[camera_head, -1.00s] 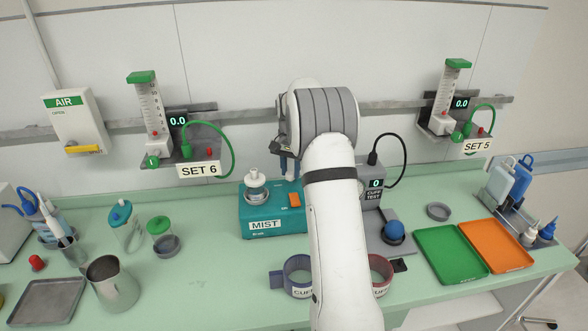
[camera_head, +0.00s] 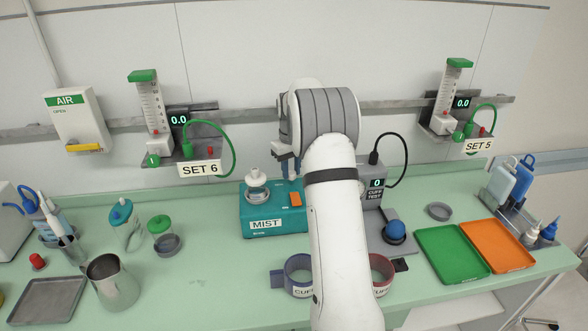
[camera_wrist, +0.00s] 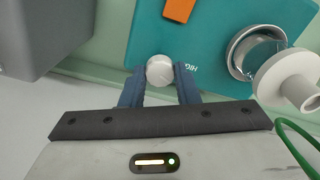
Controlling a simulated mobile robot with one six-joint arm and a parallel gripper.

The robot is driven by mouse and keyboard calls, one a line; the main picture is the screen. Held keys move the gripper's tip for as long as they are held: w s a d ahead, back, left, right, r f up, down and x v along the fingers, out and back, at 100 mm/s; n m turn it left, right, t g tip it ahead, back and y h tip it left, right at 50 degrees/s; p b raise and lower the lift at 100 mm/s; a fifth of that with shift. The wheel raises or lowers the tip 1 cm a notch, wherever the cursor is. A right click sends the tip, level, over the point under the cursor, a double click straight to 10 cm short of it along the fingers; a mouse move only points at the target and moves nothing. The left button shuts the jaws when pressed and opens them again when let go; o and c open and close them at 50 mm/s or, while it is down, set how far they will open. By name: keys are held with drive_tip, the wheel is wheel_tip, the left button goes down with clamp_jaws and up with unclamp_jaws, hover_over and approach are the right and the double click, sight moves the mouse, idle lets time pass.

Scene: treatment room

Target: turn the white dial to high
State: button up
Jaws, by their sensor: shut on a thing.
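The white dial (camera_wrist: 160,70) shows in the wrist view as a round knob on the teal MIST unit (camera_wrist: 205,70), with the word HIGH upside down just to its right. My gripper (camera_wrist: 159,74) is shut on the dial, with one blue finger on each side of it. In the head view the MIST unit (camera_head: 262,225) stands on the bench with an orange switch (camera_head: 296,199) and a clear cup on top. The dial cannot be made out in the head view. I cannot read the dial's setting.
A cup with a white top (camera_head: 256,185) stands on the unit, close to my gripper. The cuff tester (camera_head: 375,190) is to the right. Blue and red cuff rings lie in front. The SET 6 flowmeter (camera_head: 152,115) with its green hose hangs behind left.

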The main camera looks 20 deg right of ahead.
sight(292, 173)
drive_tip(key=shift+s+f+n, duration=0.1)
drive_tip(key=shift+f+n, duration=0.05)
drive_tip(key=shift+n, duration=0.95)
drive_tip(key=shift+s+f+n, duration=0.1)
drive_tip(key=shift+n, duration=1)
drive_tip(key=o, duration=1)
drive_tip(key=shift+r, duration=0.2)
drive_tip(key=shift+w, duration=0.1)
drive_tip(key=shift+r, duration=0.55)
wheel_tip(292, 173, up, 7)
drive_tip(key=shift+f+b, duration=0.15)
drive_tip(key=shift+b, duration=0.35)
